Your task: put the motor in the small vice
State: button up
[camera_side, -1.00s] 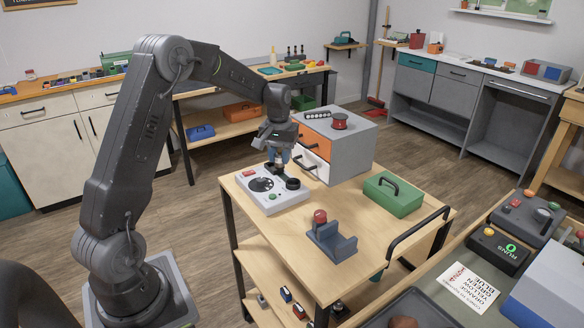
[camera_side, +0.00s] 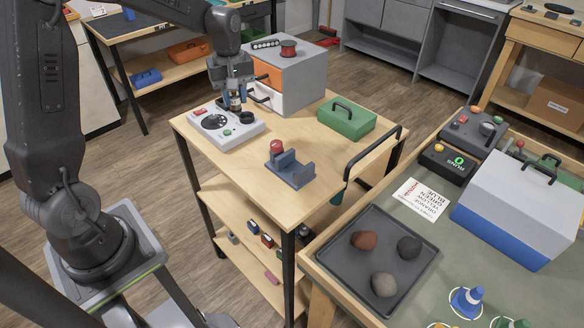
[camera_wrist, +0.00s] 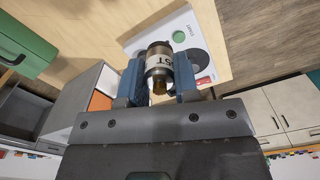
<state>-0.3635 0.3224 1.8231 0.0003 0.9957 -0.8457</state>
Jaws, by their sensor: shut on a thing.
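The motor (camera_wrist: 159,68), a dark and silver cylinder with a pale lettered label, sits between the blue fingers of my gripper (camera_wrist: 160,80) in the wrist view. My gripper (camera_side: 235,100) is shut on it, over the back right part of a white test box in the side view. I cannot tell whether the motor touches the box. The small vice (camera_side: 291,170) is blue-grey with a red knob, standing on the wooden cart top to the right and in front of the box. Its jaws look apart and empty.
The white test box (camera_side: 213,133) has a dark dial and buttons. A grey drawer unit (camera_side: 303,75) stands behind it, and a green box (camera_side: 347,119) with a handle lies to the right. The cart top (camera_side: 240,163) between test box and vice is clear.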

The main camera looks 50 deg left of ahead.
jog(key=w+d+f+n, duration=0.1)
jog(key=d+f, duration=0.1)
jog(key=d, duration=0.3)
jog(key=w+d+f+n, duration=0.1)
jog(key=d+f, duration=0.2)
jog(key=d, duration=0.3)
jog(key=w+d+f, duration=0.1)
jog(key=d+f, duration=0.1)
jog(key=d, duration=0.3)
jog(key=shift+w+d+f+n, duration=0.3)
jog(key=shift+w+d+n, duration=0.05)
jog(key=shift+d+n, duration=0.05)
jog(key=shift+f, duration=2)
jog(key=shift+f, duration=0.2)
jog(key=o, duration=0.9)
jog(key=shift+o, duration=0.2)
notch_tip(320, 180, up, 13)
jog(key=shift+f, duration=0.2)
